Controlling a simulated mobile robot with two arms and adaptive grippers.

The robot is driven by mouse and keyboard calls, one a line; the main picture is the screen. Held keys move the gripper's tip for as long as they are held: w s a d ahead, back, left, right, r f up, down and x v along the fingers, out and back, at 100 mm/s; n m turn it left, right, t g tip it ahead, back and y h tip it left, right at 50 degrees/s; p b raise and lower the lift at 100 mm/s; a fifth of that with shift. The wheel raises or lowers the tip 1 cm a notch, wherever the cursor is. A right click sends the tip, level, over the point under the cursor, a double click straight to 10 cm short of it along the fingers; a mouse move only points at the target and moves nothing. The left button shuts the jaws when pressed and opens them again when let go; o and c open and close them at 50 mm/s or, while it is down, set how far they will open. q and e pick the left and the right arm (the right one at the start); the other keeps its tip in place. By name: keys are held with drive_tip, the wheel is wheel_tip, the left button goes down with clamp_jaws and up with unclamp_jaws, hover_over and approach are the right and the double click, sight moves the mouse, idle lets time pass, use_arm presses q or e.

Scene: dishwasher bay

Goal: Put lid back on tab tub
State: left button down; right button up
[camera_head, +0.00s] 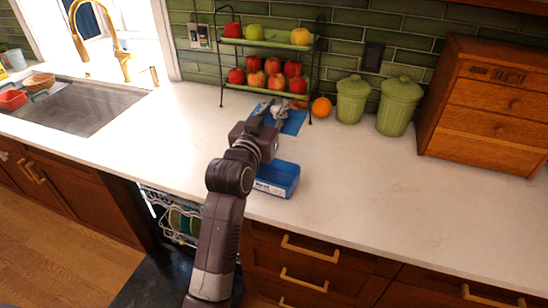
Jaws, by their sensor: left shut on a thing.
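The tab tub (284,186) is a blue open-topped box with a white label on its front, standing near the counter's front edge. My left arm partly hides its left side. The lid (294,123) is a flat blue piece behind the tub, towards the fruit rack. My left gripper (274,108) is over the lid and shut on it, apart from the tub. The gripper covers part of the lid, and I cannot tell how far it is off the counter. My right gripper is not in view.
A two-tier fruit rack (266,46) stands behind the lid, with an orange (321,107) and two green canisters (398,106) to its right. A wooden drawer box (490,100) stands far right. A partly open dishwasher (172,217) is below left. Counter right of the tub is clear.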

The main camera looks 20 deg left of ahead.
use_arm(q)
drive_tip(key=f, duration=0.5)
drive_tip(key=shift+s+p, duration=0.2)
drive_tip(key=shift+p, duration=0.1)
drive_tip(key=shift+w+a+f+p, duration=0.1)
drive_tip(key=shift+f+p, duration=0.15)
drive_tip(key=shift+f, duration=2.8)
drive_tip(key=shift+w+f+p, duration=0.1)
drive_tip(key=shift+f+p, duration=0.1)
drive_tip(key=shift+f, duration=2.8)
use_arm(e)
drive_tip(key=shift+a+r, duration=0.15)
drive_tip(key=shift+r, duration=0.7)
use_arm(q)
drive_tip(key=shift+f, duration=0.3)
drive_tip(key=c, duration=1.7)
unclamp_jaws()
drive_tip(key=shift+c, duration=0.2)
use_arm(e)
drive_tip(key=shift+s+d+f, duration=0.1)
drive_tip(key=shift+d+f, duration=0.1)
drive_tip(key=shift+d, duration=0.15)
